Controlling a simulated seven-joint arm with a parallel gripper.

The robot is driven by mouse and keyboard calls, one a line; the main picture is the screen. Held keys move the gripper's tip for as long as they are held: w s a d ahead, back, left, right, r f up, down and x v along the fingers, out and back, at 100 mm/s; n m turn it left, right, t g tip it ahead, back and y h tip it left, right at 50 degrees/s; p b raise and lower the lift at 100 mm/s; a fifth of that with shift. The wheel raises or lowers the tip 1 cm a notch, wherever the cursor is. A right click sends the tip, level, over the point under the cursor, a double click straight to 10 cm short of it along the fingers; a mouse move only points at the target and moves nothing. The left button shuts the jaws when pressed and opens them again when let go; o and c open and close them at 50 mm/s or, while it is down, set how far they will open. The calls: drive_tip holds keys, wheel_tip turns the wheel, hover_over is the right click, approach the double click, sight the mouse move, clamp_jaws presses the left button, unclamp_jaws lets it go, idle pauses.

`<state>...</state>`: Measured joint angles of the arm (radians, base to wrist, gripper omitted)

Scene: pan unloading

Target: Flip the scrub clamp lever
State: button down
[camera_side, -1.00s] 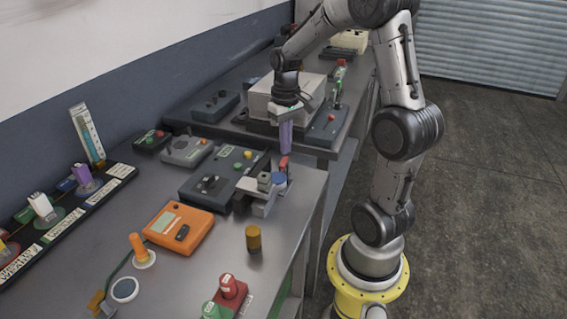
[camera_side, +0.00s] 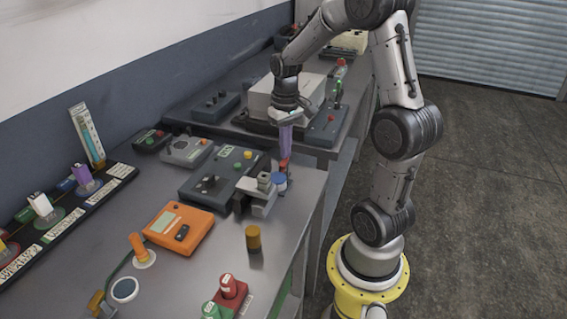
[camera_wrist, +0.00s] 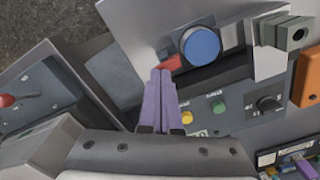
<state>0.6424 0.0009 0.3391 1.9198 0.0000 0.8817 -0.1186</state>
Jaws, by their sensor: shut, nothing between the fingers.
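The clamp (camera_side: 258,205) is a grey block-and-plate fixture near the right edge of the front bench. It has a blue round disc (camera_side: 279,183) and a small red lever tip (camera_side: 284,163). In the wrist view the blue disc (camera_wrist: 201,46) lies right of the red tip (camera_wrist: 170,63), and the lever is partly hidden by the fingers. My gripper (camera_side: 287,154) has purple fingers, shut and empty, pointing down just above the red tip. In the wrist view the fingertips (camera_wrist: 160,72) are right at the red part; whether they touch it I cannot tell.
A dark control box (camera_side: 212,181) with yellow and green buttons stands left of the clamp. An orange meter (camera_side: 180,228) and a brass cylinder (camera_side: 253,238) stand nearer. A large grey box (camera_side: 270,98) and a red-knobbed panel (camera_side: 322,132) stand behind on the rear bench.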

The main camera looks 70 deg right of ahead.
drive_tip(key=shift+f, duration=0.4)
drive_tip(key=shift+r, duration=3.55)
drive_tip(key=a+r+n+t, duration=0.1)
drive_tip(key=a+r+n, duration=0.15)
drive_tip(key=a, duration=0.35)
drive_tip(key=a+r+n+t, duration=0.1)
drive_tip(key=a+r, duration=0.3)
drive_tip(key=a, duration=0.1)
drive_tip(key=s+a+f+n+t, duration=0.2)
drive_tip(key=s+a+t, duration=0.1)
drive_tip(key=s+a, duration=0.5)
drive_tip(key=shift+s+a+f+t, duration=0.15)
drive_tip(key=shift+s+a+t, duration=0.2)
drive_tip(key=shift+s, duration=0.7)
